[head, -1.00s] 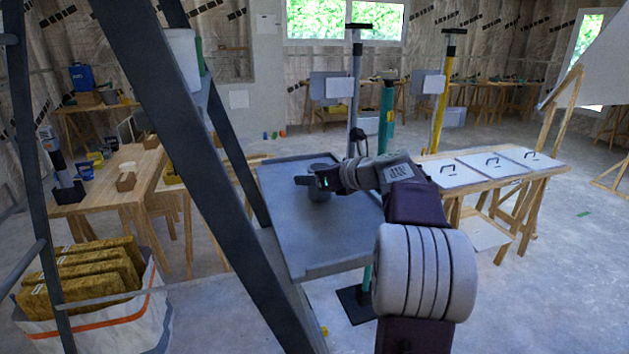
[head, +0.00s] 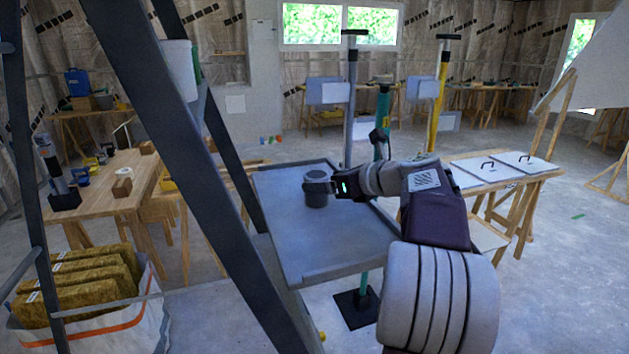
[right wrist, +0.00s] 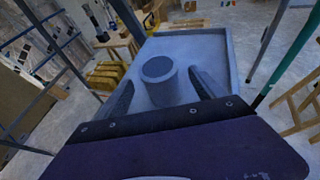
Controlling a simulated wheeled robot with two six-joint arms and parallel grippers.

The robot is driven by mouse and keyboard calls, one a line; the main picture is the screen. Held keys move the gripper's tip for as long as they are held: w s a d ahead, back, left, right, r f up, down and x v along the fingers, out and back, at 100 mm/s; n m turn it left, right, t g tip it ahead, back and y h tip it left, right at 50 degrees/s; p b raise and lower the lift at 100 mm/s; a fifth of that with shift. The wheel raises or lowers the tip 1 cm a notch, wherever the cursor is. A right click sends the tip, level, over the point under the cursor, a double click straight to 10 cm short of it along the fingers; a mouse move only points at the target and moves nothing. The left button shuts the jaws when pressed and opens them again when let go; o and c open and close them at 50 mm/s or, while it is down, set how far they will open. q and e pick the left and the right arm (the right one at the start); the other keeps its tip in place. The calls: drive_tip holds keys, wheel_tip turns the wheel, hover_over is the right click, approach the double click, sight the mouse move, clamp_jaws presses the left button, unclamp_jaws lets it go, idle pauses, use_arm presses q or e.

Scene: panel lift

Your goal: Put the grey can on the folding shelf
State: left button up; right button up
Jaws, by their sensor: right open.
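The grey can (head: 317,190) stands upright on the folding shelf (head: 290,245), a grey rimmed panel, toward its far part. My right gripper (head: 337,186) is just to the right of the can in the head view. In the right wrist view the can (right wrist: 160,85) shows ahead of the right gripper's open fingers (right wrist: 163,82), with gaps on both sides. Whether the fingertips still reach beside the can is hard to tell. The shelf (right wrist: 200,42) lies under it. My left gripper is not in view.
A dark stepladder (head: 165,130) stands close at the left, its leg crossing before the shelf's left side. A teal prop (head: 382,118) rises behind the shelf. A table with white handled panels (head: 500,168) stands right. A bag of yellow slabs (head: 90,320) is lower left.

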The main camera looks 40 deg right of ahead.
drive_tip(key=v, duration=0.5)
drive_tip(key=shift+s+r, duration=0.15)
drive_tip(key=shift+s, duration=0.1)
